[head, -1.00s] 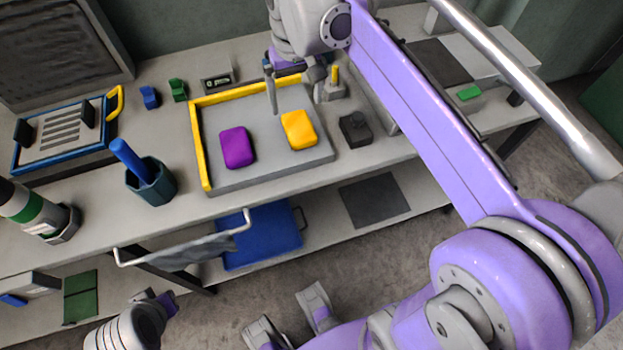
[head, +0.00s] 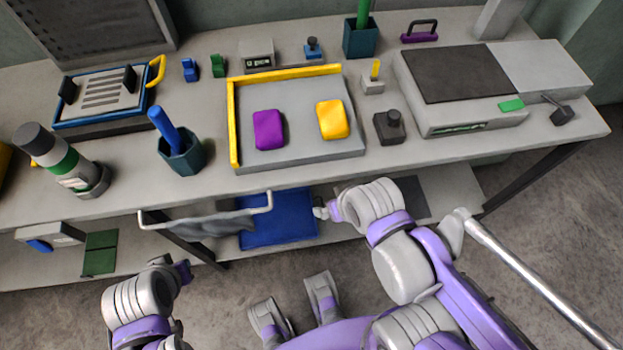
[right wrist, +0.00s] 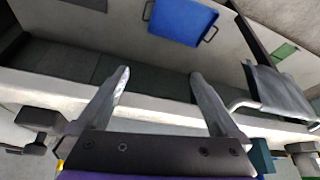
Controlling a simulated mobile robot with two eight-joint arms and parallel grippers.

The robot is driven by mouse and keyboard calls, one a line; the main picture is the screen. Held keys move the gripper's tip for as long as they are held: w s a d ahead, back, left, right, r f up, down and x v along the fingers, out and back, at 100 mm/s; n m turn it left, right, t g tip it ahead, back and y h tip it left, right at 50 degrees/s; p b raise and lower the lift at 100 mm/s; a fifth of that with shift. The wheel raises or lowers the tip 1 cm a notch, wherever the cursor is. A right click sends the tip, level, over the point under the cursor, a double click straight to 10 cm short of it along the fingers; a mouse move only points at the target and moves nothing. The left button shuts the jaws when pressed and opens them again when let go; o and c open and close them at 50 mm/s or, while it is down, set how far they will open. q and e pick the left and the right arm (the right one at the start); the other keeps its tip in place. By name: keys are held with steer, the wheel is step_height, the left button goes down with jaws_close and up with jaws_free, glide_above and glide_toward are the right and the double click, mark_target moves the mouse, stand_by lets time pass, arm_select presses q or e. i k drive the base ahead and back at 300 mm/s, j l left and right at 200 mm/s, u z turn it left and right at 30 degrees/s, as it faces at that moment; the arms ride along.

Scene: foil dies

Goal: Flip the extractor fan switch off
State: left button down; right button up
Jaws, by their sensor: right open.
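Two small grey boxes stand behind and beside the tray: one with a blue toggle (head: 312,48) and one with an upright yellow lever (head: 374,80). No label shows which is the extractor fan switch. My right gripper (head: 322,212) is in front of the bench, below its top and well away from both boxes. In the right wrist view its two fingers (right wrist: 160,75) are apart with nothing between them. My left gripper (head: 182,270) is low in front of the bench at the left; its jaws are too small to read.
A yellow-edged tray (head: 295,152) holds purple and yellow blocks. A black knobbed block (head: 389,127) and a large grey machine (head: 475,119) stand right of it. A rail with a grey cloth (head: 215,224) juts from the bench front. A blue bin (head: 277,225) is on the lower shelf.

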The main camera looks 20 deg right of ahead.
mark_target(38, 244)
steer(key=k+l, duration=0.2)
steer(key=u, duration=0.4)
steer(key=k+u, duration=0.15)
steer(key=u, duration=0.6)
steer(key=k+u, duration=0.1)
steer(key=u, duration=0.3)
steer(key=i+j+u, duration=0.2)
steer(key=u, duration=0.2)
steer(key=i+j+u, duration=0.1)
steer(key=i+u, duration=0.35)
steer(key=k, duration=0.05)
